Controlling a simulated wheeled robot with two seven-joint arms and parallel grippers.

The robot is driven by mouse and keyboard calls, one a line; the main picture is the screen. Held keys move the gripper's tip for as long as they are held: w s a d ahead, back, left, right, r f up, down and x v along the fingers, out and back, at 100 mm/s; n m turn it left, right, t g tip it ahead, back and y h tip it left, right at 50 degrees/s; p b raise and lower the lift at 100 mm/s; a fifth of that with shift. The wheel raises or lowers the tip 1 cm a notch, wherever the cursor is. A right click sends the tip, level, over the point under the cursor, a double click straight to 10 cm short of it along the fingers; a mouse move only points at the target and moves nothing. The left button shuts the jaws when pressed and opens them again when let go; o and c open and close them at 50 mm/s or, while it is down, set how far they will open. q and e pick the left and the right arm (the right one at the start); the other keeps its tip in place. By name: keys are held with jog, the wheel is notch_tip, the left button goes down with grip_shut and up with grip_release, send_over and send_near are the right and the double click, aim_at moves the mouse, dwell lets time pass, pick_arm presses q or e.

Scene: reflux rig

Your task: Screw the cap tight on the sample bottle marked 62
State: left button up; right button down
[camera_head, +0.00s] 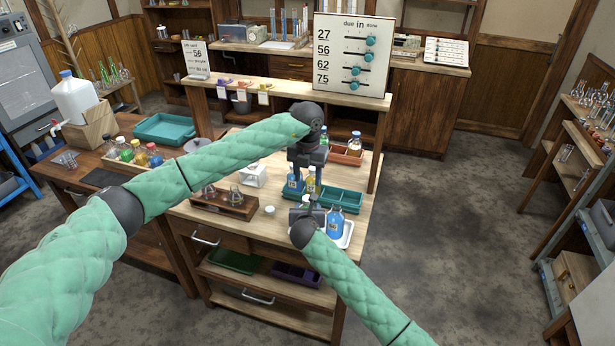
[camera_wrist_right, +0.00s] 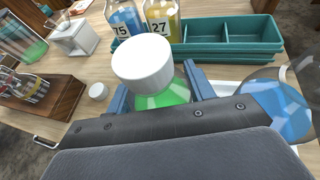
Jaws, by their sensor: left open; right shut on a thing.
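My right gripper (camera_wrist_right: 157,92) is shut around a bottle of green liquid (camera_wrist_right: 165,97) with a wide white cap (camera_wrist_right: 143,63) on its top. No number shows on this bottle. Whether the cap is tight cannot be told. In the head view my right gripper (camera_head: 307,213) is low over the bench front and mostly hides that bottle. My left gripper (camera_head: 306,168) is open, pointing down close to the bottles at the teal tray. A small loose white cap (camera_head: 270,210) lies on the bench; it also shows in the right wrist view (camera_wrist_right: 98,91).
A blue bottle marked 75 (camera_wrist_right: 124,20) and a yellow bottle marked 27 (camera_wrist_right: 161,22) stand at the teal divided tray (camera_wrist_right: 229,31). Another blue bottle (camera_head: 336,224) stands on a white tray to the right. A wooden rack (camera_head: 223,205) with flasks is left.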

aim_at(307, 198)
pick_arm(q)
jog(key=shift+f, duration=0.15)
jog(key=shift+f, duration=3.85)
jog(key=c, duration=1)
jog(key=shift+m, duration=0.9)
jog(key=o, duration=1.1)
jog(key=shift+o, duration=0.2)
notch_tip(307, 198, up, 12)
